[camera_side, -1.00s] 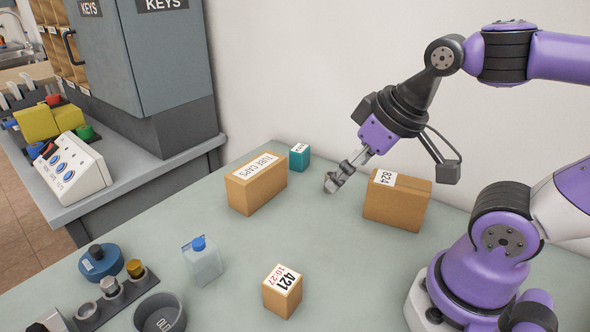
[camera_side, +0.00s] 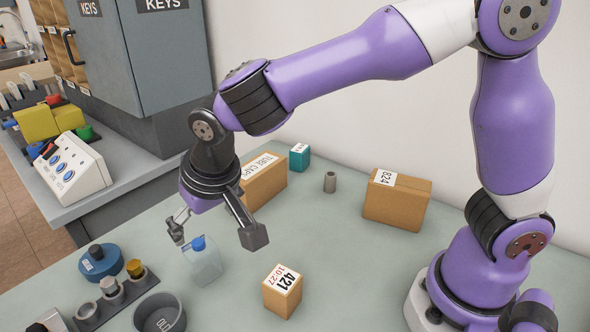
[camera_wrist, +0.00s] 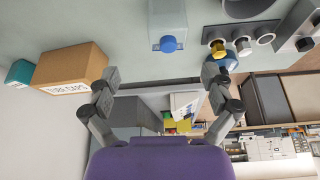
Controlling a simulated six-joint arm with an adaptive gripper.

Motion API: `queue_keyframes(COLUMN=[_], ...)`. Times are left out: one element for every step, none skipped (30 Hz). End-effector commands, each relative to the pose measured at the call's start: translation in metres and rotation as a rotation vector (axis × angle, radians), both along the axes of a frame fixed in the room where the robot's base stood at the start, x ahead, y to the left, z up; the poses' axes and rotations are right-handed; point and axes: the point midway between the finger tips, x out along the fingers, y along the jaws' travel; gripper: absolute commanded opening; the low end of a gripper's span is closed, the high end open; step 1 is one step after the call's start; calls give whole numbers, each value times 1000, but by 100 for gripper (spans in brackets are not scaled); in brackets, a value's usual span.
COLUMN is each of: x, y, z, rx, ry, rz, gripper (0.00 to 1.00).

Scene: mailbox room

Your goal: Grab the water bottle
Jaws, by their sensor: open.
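The water bottle (camera_side: 204,266) is a clear, squarish bottle with a blue cap, standing upright on the table. In the wrist view, its blue cap (camera_wrist: 168,44) is at the top centre, ahead of and roughly between my fingers. My gripper (camera_side: 178,230) is just up and left of the bottle in the side view, with its fingers pointing down. The wrist view shows my gripper (camera_wrist: 160,78) open, its two fingers spread wide with nothing between them. One finger is partly hidden in the side view.
The 421 box (camera_side: 282,292) is right of the bottle. A grey cup (camera_side: 160,314), tube rack (camera_side: 118,300) and blue round container (camera_side: 100,263) are near left.

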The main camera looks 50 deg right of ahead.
Motion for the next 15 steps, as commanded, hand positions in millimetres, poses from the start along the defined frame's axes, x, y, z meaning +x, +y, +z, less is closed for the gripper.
queue_keyframes(x=[2, 4, 6, 8, 10, 13, 14, 16, 17, 18, 19, 20, 21, 23, 25], y=[2, 2, 2, 2, 1, 1, 1, 1, 1, 1, 1, 1, 2, 2, 3], z=[-7, -11, -17, -22, -27, -33, -37, -41, -44, -46, -48, -51, -54, -57, -63], rx=[-3, -5, -4, -5, -5, -5, -5, -4, -4, -3, -3, -2, -3, -3, -4], ry=[2, 4, 4, 4, 4, 4, 4, 3, 3, 2, 1, 1, 2, 3, 4], rz=[-2, -3, -4, -5, -5, -3, -3, -3, -3, -2, -2, -2, -2, -2, -2], gripper=[95, 95, 95, 95, 95, 95, 95, 95, 95, 95, 95, 95, 95, 95, 95])
